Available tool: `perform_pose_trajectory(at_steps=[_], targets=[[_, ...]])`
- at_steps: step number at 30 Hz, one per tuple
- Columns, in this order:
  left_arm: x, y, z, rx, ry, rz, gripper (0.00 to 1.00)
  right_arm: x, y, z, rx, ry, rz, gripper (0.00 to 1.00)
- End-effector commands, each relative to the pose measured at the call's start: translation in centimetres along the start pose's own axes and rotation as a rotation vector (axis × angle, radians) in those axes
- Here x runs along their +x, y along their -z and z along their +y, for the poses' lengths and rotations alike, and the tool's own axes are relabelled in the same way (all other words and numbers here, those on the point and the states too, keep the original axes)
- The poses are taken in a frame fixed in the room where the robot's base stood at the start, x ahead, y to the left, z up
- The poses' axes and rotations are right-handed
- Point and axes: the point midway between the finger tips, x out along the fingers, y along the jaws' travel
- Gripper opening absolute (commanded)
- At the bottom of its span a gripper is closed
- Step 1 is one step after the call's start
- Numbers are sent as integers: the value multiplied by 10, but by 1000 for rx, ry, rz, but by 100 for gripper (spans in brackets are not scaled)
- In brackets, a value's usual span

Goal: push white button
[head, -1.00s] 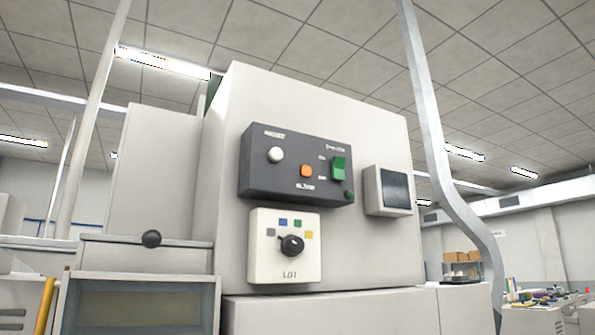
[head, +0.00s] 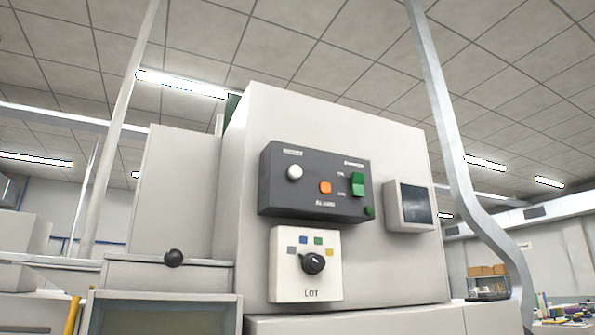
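The white button (head: 294,172) is a small round knob at the upper left of the dark grey control panel (head: 280,205). The panel is fixed to the front of a tall light-grey machine cabinet (head: 390,270). To the right of the white button are an orange button (head: 325,188) and a green switch (head: 358,185). A small green round piece (head: 369,211) sits at the panel's lower right corner. Neither of my grippers shows in the head view, and nothing covers the white button.
Below the panel is a white LOT box (head: 290,290) with a black rotary knob (head: 313,263). A small screen (head: 413,205) is to the right. A black ball knob (head: 173,258) is at lower left. A bent grey post (head: 455,165) stands at the right.

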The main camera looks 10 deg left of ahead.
Motion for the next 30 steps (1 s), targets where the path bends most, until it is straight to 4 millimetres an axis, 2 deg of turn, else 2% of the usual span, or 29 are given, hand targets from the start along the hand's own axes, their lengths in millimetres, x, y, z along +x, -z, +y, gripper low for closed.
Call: perform_pose_trajectory(at_steps=[1, 7, 30], targets=[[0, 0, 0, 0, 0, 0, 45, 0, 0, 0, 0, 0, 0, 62], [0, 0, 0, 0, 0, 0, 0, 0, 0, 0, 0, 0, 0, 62], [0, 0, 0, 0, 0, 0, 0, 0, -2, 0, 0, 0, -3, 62]])
